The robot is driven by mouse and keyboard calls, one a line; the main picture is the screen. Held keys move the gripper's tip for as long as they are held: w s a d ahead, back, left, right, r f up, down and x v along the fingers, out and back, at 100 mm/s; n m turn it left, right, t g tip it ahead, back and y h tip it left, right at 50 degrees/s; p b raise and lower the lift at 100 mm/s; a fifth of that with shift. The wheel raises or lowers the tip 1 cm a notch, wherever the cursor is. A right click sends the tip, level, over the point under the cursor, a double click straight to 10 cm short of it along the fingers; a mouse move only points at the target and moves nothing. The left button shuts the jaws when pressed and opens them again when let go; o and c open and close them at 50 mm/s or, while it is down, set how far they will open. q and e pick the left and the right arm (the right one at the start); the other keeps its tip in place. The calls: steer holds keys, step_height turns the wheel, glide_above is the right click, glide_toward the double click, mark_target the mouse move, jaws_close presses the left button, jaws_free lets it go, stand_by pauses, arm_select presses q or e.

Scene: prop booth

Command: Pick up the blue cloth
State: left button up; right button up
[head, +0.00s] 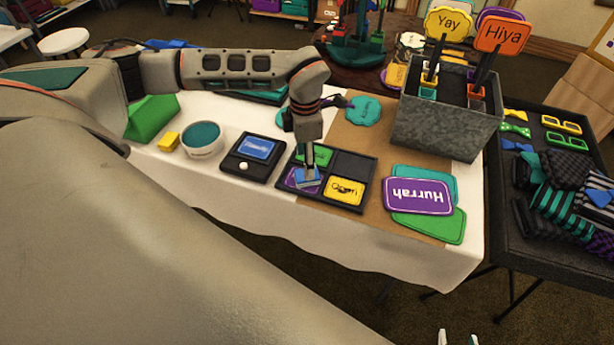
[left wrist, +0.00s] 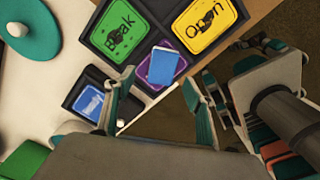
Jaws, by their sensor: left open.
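The blue cloth (head: 307,179) is a small folded pad lying on a purple card in the lower left compartment of a black tray (head: 345,207). My left gripper (head: 309,170) points down over it, partly covering it in the head view. In the left wrist view the cloth (left wrist: 163,66) lies just past the two spread fingertips of my left gripper (left wrist: 158,82), between their lines and not gripped. Contact cannot be told.
A smaller black tray (head: 235,168) with a blue card, a white bowl (head: 203,150) and a yellow block (head: 169,141) stand left of the compartment tray. Signs (head: 417,196) lie right. A metal bin (head: 403,140) with stick signs stands behind them.

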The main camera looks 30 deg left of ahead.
arm_select(q)
steer(key=f, duration=0.5)
steer(key=shift+d, duration=0.25)
steer(key=c, duration=1.1)
steer(key=shift+r, duration=0.1)
step_height(320, 180, up, 20)
steer(key=s+d+m, duration=0.1)
steer(key=d+m, duration=0.1)
steer(key=m, duration=0.7)
steer(key=s+d+f+m, duration=0.1)
steer(key=d+m, duration=0.1)
steer(key=m, duration=0.7)
steer(key=s+d+f+m, duration=0.1)
steer(key=d+m, duration=0.2)
steer(key=m, duration=0.6)
steer(key=shift+s+f, duration=0.25)
steer(key=shift+s, duration=0.15)
